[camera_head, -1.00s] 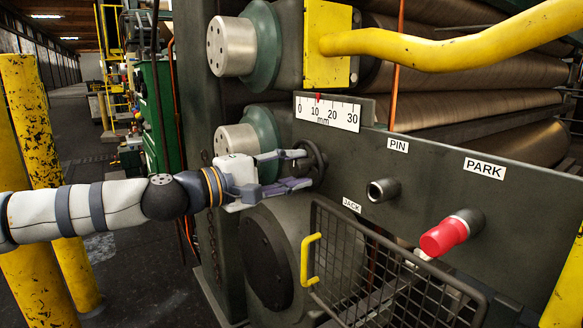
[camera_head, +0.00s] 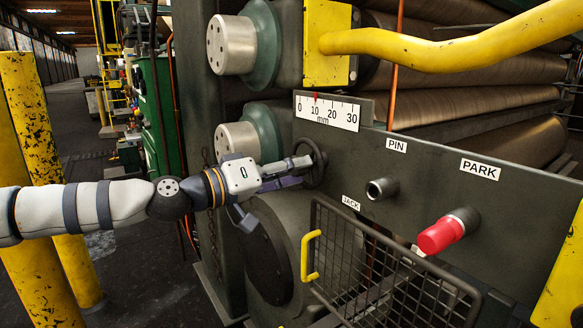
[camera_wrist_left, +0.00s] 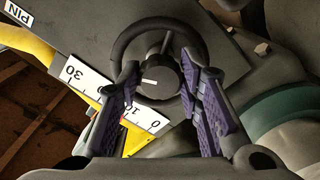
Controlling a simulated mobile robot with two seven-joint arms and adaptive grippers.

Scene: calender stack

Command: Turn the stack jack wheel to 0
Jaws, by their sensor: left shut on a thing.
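The dark stack jack wheel (camera_head: 316,162) sits on the machine's panel, left of the JACK label (camera_head: 351,203). My left gripper (camera_head: 302,168) reaches it from the left and is shut on it. In the left wrist view, the fingers lie on both sides of the wheel's round hub (camera_wrist_left: 158,82), which has a white mark; the rim (camera_wrist_left: 162,32) arches beyond. The mm scale (camera_head: 327,112) runs from 0 to 30, and its red pointer (camera_head: 315,97) stands at about 10. My right gripper is not in view.
Right of the wheel are the PIN socket (camera_head: 382,188) and the red PARK knob (camera_head: 440,235). A mesh guard (camera_head: 385,275) with a yellow handle (camera_head: 308,257) is below. Yellow posts (camera_head: 35,120) stand at the left, and a yellow pipe (camera_head: 450,45) crosses above.

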